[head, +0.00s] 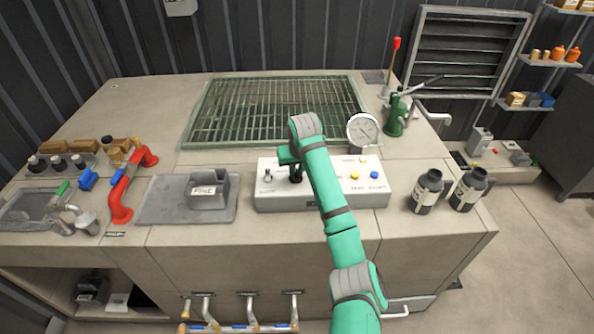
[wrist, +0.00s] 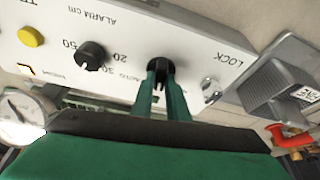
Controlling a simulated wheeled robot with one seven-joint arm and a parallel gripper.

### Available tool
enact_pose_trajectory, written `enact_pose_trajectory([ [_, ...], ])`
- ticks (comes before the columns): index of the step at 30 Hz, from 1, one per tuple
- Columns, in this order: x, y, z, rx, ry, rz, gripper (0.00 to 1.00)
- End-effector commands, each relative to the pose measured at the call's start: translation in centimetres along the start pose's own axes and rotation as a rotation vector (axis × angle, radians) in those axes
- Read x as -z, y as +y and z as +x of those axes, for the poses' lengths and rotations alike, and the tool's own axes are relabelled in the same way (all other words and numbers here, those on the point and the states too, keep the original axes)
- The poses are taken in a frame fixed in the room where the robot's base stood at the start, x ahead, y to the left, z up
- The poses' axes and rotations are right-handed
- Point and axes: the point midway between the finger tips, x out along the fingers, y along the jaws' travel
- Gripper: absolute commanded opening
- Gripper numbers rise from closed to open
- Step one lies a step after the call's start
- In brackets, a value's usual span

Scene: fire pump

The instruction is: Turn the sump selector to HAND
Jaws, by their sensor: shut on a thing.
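The white control box (head: 320,196) sits on the bench. It also fills the top of the wrist view (wrist: 150,22). My gripper (head: 291,165) reaches down to the box's left part. In the wrist view its two green fingers (wrist: 160,78) are shut on a black selector knob (wrist: 159,64), which shows only partly between and above the fingertips. An AUTO label is readable beside it, upside down. I cannot read a HAND label, and the knob's pointer direction is hidden by the fingers.
A black alarm knob (wrist: 91,55) and a silver key lock (wrist: 211,88) flank the held knob. Yellow and blue buttons (head: 374,175) lie right. A gauge (head: 362,131) stands behind, a grey tray (head: 160,205) left, dark bottles (head: 427,190) right.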

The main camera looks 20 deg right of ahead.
Motion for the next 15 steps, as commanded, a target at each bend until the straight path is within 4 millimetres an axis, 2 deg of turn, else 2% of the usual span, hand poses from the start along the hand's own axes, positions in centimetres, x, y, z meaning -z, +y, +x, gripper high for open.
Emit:
enact_pose_trajectory([
  [15,0.18,0.45,0.02,0.179,0.0,-0.434,0.0],
])
